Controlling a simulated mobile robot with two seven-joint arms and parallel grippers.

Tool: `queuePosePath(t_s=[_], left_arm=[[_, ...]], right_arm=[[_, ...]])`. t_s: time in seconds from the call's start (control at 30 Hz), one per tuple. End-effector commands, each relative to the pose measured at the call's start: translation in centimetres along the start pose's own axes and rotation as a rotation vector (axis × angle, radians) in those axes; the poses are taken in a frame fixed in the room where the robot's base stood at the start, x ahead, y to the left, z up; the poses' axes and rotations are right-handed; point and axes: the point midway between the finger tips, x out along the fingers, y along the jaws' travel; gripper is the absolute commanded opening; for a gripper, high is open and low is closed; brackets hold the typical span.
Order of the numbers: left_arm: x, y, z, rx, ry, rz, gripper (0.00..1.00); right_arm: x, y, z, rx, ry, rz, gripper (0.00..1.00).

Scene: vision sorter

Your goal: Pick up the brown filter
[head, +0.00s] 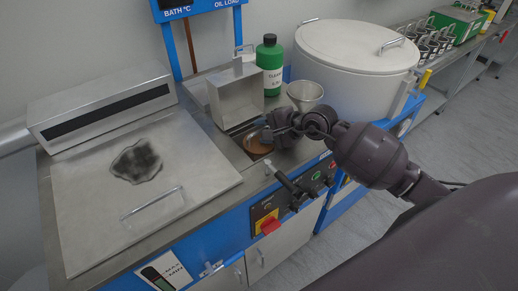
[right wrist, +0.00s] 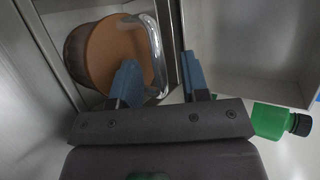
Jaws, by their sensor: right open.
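The brown filter (head: 257,145) sits in a narrow steel well in the counter, partly hidden by my right gripper in the head view. In the right wrist view its round brown face (right wrist: 108,52) shows at upper left, with a curved metal handle (right wrist: 157,55) across its right side. My right gripper (head: 267,134) is at the filter. In the right wrist view its blue fingers (right wrist: 160,78) are apart, with the handle showing between them in the picture. I cannot tell whether they touch it. My left gripper is not in view.
An open steel box (head: 237,97) stands just behind the well. A green bottle (head: 270,66), a metal funnel (head: 304,94) and a large lidded white drum (head: 355,72) stand behind and right. A steel lid with a handle (head: 200,160) covers the left side.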

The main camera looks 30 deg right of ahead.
Motion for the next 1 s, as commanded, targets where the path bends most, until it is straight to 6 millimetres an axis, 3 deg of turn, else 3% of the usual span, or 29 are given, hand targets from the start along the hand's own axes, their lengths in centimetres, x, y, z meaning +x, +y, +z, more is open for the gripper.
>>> queuePosePath(t_s=[0.17, 0.47, 1.0], left_arm=[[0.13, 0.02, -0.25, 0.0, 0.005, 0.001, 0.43], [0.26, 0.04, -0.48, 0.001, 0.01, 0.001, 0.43], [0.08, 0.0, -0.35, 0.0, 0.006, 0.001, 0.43]], right_arm=[[-0.01, -0.02, 0.0, -0.001, 0.0, 0.0, 0.42], [-0.04, -0.04, -0.01, -0.001, 0.0, -0.001, 0.0], [-0.48, -0.82, 0.17, -0.004, 0.0, -0.003, 0.0]])
